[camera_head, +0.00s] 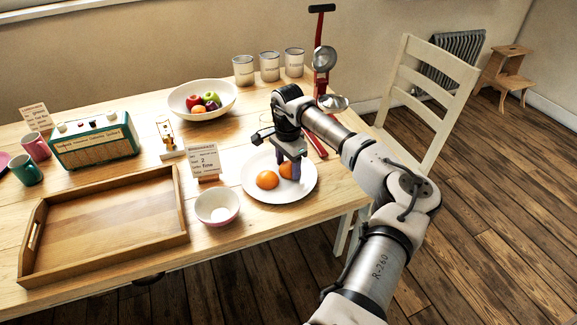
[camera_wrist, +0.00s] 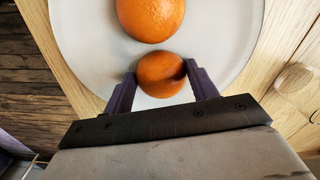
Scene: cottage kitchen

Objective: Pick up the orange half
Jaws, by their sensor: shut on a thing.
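My gripper (camera_head: 288,158) points down over the white plate (camera_head: 299,192) near the table's right end. Its purple fingers are shut on an orange half (camera_head: 286,170), which they partly hide in the head view. In the wrist view this orange half (camera_wrist: 160,75) sits between the two fingertips, over the plate (camera_wrist: 222,50). I cannot tell whether it still touches the plate. A second orange piece (camera_head: 267,180) lies on the plate beside it, and it also shows in the wrist view (camera_wrist: 150,15).
A pink-rimmed bowl (camera_head: 217,206) and a recipe card (camera_head: 204,160) stand left of the plate. A red citrus press (camera_head: 322,75) stands behind, near my arm. A wooden tray (camera_head: 160,180), a radio (camera_head: 95,142) and a fruit bowl (camera_head: 225,108) take up other table space. A chair (camera_head: 410,110) is at the right.

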